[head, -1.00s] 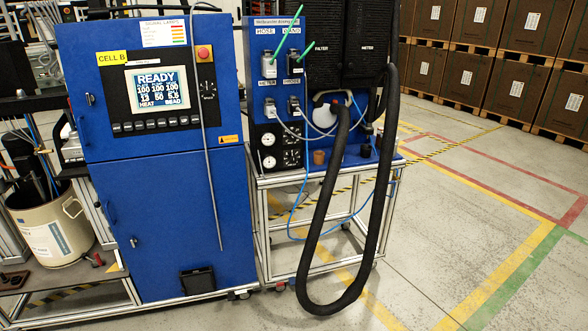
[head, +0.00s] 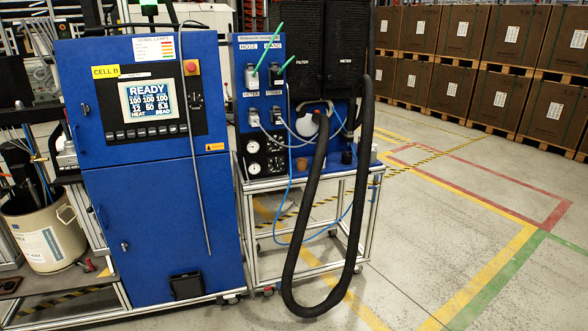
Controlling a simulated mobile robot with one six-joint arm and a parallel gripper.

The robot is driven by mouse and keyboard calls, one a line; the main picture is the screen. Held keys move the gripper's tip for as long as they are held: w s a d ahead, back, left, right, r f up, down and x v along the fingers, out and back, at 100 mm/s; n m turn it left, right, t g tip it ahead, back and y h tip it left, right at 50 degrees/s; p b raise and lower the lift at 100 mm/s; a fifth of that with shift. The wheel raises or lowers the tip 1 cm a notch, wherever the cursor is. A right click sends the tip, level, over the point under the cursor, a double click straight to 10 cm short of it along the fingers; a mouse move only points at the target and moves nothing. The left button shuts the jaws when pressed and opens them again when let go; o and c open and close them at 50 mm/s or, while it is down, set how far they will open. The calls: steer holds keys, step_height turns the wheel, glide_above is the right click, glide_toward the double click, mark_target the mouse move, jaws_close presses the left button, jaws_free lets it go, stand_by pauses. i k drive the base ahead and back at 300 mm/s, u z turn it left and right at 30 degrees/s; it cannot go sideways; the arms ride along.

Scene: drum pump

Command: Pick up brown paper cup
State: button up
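A small brown cup (head: 302,164), which looks like the paper cup, stands on the top of the wheeled cart (head: 262,184), in front of the blue panel. It is small in this view, and its material is hard to tell. A darker cup-like object (head: 347,157) stands to its right, beyond the black hose. My gripper is not in view.
A thick black hose (head: 291,255) hangs in a loop in front of the cart, close to the cup's right. A blue cabinet (head: 165,215) stands to the left. A beige bucket (head: 48,238) is at far left. Boxes (head: 520,38) line the back. The right floor is clear.

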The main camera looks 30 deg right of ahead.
mark_target(302, 164)
steer(key=u, duration=0.2)
steer(key=i, duration=0.95)
steer(key=z, duration=0.15)
